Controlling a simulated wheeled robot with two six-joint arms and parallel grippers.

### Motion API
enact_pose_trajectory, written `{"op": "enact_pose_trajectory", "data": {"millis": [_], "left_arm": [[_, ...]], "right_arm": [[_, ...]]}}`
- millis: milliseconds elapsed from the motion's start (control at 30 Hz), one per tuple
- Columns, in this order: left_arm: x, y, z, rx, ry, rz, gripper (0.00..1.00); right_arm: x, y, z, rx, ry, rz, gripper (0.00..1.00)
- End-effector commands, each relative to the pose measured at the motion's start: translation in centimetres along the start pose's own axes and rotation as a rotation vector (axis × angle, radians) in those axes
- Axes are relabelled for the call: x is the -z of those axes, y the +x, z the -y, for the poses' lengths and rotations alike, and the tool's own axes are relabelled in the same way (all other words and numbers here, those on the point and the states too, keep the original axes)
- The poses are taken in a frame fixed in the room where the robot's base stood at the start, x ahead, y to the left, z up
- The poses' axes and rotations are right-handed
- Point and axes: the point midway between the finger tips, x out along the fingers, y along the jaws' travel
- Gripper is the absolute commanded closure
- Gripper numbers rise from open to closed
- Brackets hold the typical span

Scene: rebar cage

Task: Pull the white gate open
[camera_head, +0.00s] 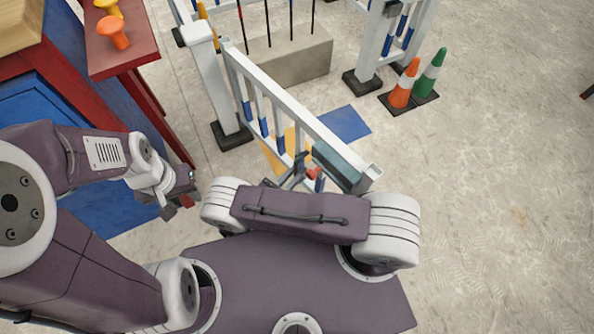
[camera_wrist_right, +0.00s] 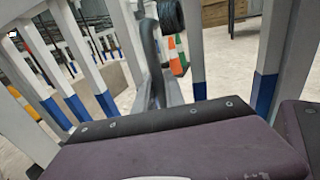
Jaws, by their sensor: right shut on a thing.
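The white gate (camera_head: 290,105), with blue-tipped bars, runs slantwise from the white post (camera_head: 213,85) at its left to its free end close in front of me. It stands at an angle to the gap between the two posts. My right gripper (camera_head: 300,178) is shut on the gate near its free end; my arm partly hides the grip. In the right wrist view, white bars with blue lower parts (camera_wrist_right: 198,50) and a dark grey upright handle (camera_wrist_right: 150,55) show close up. My left gripper (camera_head: 178,206) is left of the gate, apart from it; its jaws are too small to read.
A concrete block (camera_head: 290,62) with dark rods stands behind the gate. An orange cone (camera_head: 404,84) and a green cone (camera_head: 430,75) stand by the right post (camera_head: 372,45). A red and blue bench (camera_head: 125,50) is at the left. The floor at the right is clear.

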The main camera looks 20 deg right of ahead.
Motion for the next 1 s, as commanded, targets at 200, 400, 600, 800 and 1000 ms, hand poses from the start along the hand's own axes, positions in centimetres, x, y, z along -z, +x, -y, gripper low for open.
{"op": "enact_pose_trajectory", "data": {"millis": [200, 400, 600, 800, 1000], "left_arm": [[0.01, -0.06, 0.0, 0.0, 0.0, 0.0, 0.64], [0.01, -0.05, 0.0, 0.0, 0.0, 0.0, 0.64], [0.01, -0.05, 0.0, 0.0, 0.0, 0.0, 0.64], [0.01, -0.05, 0.0, 0.0, 0.0, 0.0, 0.64], [0.01, -0.06, 0.0, 0.0, 0.0, 0.0, 0.64]], "right_arm": [[-0.04, 0.08, 0.13, 0.007, -0.004, 0.003, 1.0], [-0.02, 0.08, 0.13, 0.007, -0.004, 0.003, 1.0], [-0.01, 0.08, 0.13, 0.007, -0.004, 0.003, 0.69], [-0.01, 0.05, 0.02, 0.004, -0.002, 0.002, 0.64], [-0.02, 0.03, 0.01, 0.003, -0.002, 0.001, 0.64]]}}
